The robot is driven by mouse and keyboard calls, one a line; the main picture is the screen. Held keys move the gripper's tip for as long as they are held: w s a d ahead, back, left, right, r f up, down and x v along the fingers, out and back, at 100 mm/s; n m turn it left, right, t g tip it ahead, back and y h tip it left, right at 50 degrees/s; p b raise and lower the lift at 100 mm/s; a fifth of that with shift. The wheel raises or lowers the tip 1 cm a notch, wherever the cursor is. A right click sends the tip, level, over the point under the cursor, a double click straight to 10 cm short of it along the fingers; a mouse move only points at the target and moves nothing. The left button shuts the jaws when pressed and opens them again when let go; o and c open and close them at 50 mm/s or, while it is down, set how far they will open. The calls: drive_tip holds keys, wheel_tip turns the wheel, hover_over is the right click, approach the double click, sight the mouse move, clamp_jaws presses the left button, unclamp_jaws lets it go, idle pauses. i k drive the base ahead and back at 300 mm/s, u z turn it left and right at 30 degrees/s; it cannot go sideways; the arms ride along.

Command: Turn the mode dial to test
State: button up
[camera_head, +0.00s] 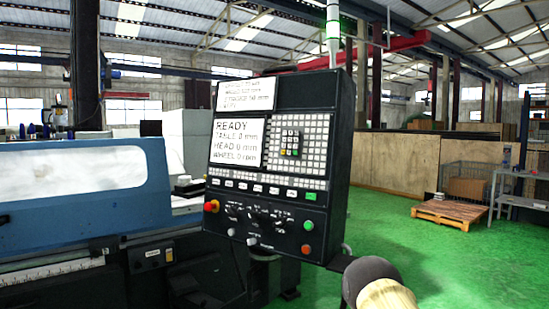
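The grinder's control panel (325,190) stands upright in the middle of the view, its face turned slightly left. A row of small black dials (255,215) runs along its lower part. Their labels are too small to read, so I cannot tell which one is the mode dial or where it points. The lower screen (236,143) reads READY, with TABLE, HEAD and WHEEL at 0 mm. My gripper is not in view. A rounded dark and tan part, apparently of my arm, shows at the bottom right, below the panel's right corner.
A red emergency stop (211,206) sits left of the dials, and green (308,225) and red (306,249) buttons sit to their right. The blue machine body (60,195) fills the left. Open green floor (440,265) lies right; a pallet (449,213) stands farther back.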

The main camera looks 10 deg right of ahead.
sight(232, 212)
drive_tip(key=k, duration=0.65)
drive_tip(key=u, duration=0.8)
drive_tip(key=i, duration=1.15)
drive_tip(key=u, duration=0.1)
